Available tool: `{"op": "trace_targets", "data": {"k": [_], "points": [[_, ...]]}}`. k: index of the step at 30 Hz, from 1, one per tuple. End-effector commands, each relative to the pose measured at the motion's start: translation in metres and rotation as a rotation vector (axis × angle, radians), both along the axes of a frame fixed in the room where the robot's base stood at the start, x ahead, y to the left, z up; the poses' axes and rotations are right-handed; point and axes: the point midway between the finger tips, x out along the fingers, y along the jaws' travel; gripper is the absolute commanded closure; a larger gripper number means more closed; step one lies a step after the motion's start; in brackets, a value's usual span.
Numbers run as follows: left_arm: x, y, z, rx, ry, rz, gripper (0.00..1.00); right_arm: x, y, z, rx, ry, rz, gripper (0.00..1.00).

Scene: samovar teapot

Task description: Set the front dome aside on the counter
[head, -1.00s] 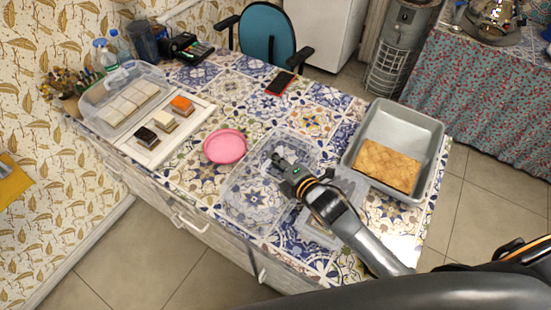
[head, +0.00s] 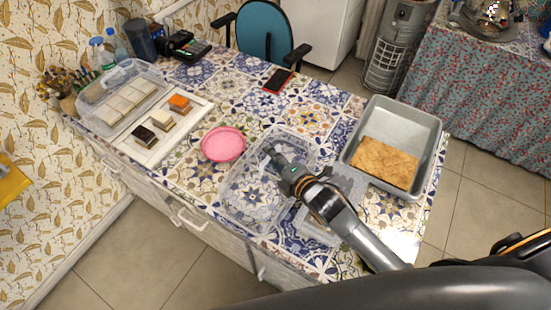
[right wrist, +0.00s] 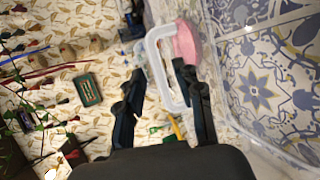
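A clear dome (head: 246,204), its tiles showing through, sits on the patterned counter (head: 232,98) near the front edge. A second clear piece (head: 313,226) lies beside it, partly hidden under my right arm. My right gripper (head: 272,154) reaches over the dome's far part in the head view. In the right wrist view its two dark fingers (right wrist: 160,85) are apart. A pale loop-shaped thing (right wrist: 157,62) shows beyond and partly between them; I cannot tell whether they touch it. Clear plastic over tiles (right wrist: 256,82) fills the right side there. My left gripper is not in view.
A pink plate (head: 223,144) lies beside the dome. A white tray (head: 151,155) with small cakes and a clear box (head: 93,120) stand left. A grey pan (head: 362,135) with a baked slab is right. A phone (head: 278,81) lies behind on clear tiles.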

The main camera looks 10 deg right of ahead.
Motion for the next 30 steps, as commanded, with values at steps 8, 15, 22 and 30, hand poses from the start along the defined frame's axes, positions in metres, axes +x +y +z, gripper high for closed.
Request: {"op": "trace_targets", "data": {"k": [8,15,22,30], "points": [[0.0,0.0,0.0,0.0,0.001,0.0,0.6,-0.031,-0.011,0.009,-0.003,0.002,0.001,0.63],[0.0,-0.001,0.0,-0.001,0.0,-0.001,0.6,-0.078,-0.028,0.025,0.0,0.002,0.001,0.63],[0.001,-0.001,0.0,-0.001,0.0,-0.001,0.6,-0.102,-0.038,0.036,0.001,-0.002,0.001,0.63],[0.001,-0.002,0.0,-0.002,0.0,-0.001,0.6,-0.107,-0.039,0.038,0.001,-0.004,0.001,0.63]]}}
